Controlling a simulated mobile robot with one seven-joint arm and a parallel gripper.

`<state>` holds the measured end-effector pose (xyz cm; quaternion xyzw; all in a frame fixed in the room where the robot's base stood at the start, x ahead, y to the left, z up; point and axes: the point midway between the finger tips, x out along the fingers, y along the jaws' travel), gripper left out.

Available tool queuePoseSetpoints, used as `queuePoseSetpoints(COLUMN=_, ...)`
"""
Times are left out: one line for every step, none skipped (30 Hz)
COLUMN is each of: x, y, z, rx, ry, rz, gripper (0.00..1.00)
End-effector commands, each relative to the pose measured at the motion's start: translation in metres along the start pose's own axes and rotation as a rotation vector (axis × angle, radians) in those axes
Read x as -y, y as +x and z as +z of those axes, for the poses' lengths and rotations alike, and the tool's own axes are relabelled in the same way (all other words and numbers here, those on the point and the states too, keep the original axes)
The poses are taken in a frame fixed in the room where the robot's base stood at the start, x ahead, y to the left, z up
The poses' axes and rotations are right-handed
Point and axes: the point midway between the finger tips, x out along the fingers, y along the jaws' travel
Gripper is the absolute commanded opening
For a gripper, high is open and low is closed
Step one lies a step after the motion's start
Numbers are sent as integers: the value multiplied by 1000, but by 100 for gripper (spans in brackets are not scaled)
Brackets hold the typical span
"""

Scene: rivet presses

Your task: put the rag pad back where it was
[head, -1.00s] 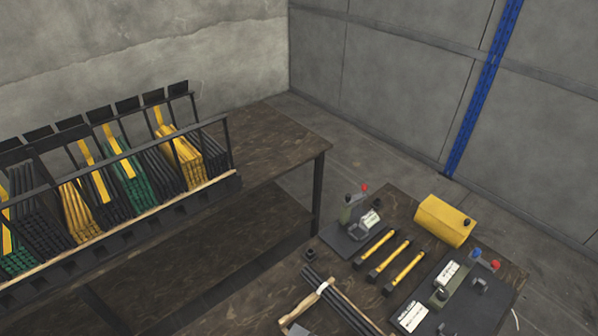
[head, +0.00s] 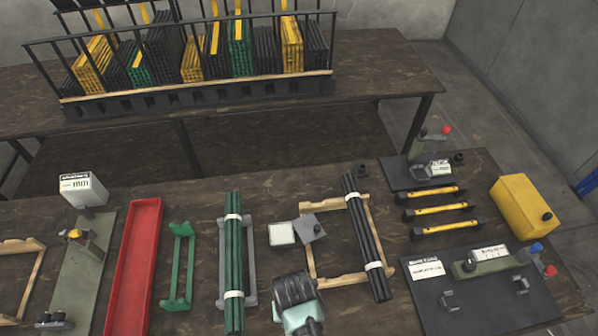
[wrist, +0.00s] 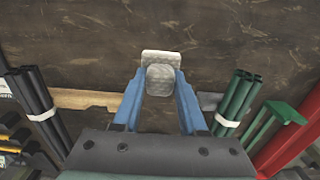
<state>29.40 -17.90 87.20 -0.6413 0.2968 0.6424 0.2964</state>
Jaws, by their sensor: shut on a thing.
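In the wrist view my gripper (wrist: 160,82) has its two blue fingers closed on a small pale grey block with a wider whitish part beyond it. I take this to be the rag pad (wrist: 161,57). It is held over the dark brown bench top. In the head view my wrist hides the fingertips and the pad. A pale square with a dark edge (head: 281,234) lies on the bench between the green rod bundle (head: 234,262) and the wooden frame (head: 311,262); I cannot tell whether it is a tray or a pad.
A grey plate with a dark knob (head: 312,228) touches or overlaps the wooden frame. Black rods (head: 366,235) lie across that frame. A red tray (head: 134,265) and a green rack (head: 179,265) stand left. Yellow-black tools (head: 435,210) and a press plate (head: 480,300) are right.

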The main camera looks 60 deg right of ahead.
Motion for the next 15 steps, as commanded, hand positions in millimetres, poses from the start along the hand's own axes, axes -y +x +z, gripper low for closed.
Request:
queuePoseSetpoints(x=0, y=7, z=0, rx=2, ry=0, rz=1, gripper=0)
queuePoseSetpoints(x=0, y=10, z=1, rx=2, ry=0, rz=1, gripper=0)
queuePoseSetpoints(x=0, y=13, z=0, rx=1, ry=-1, rz=1, gripper=0)
queuePoseSetpoints(x=0, y=15, z=0, rx=1, ry=-1, rz=0, gripper=0)
queuePoseSetpoints(x=0, y=17, z=0, rx=1, ry=-1, rz=0, gripper=0)
queuePoseSetpoints(x=0, y=21, z=0, rx=1, ry=-1, rz=1, gripper=0)
queuePoseSetpoints(x=0, y=24, z=0, rx=2, ry=-1, rz=1, gripper=0)
queuePoseSetpoints(x=0, y=28, z=0, rx=2, ry=-1, rz=1, gripper=0)
queuePoseSetpoints(x=0, y=35, z=1, rx=3, ry=0, rz=1, gripper=0)
queuePoseSetpoints(x=0, y=39, z=0, rx=1, ry=0, rz=1, gripper=0)
queuePoseSetpoints(x=0, y=43, z=0, rx=2, ry=-1, rz=1, gripper=0)
queuePoseSetpoints(x=0, y=48, z=0, rx=1, ry=-1, rz=1, gripper=0)
queuePoseSetpoints(x=0, y=51, z=0, rx=2, ry=-1, rz=1, gripper=0)
queuePoseSetpoints(x=0, y=53, z=0, rx=1, ry=-1, rz=1, gripper=0)
queuePoseSetpoints(x=0, y=56, z=0, rx=0, ry=-1, rz=0, gripper=0)
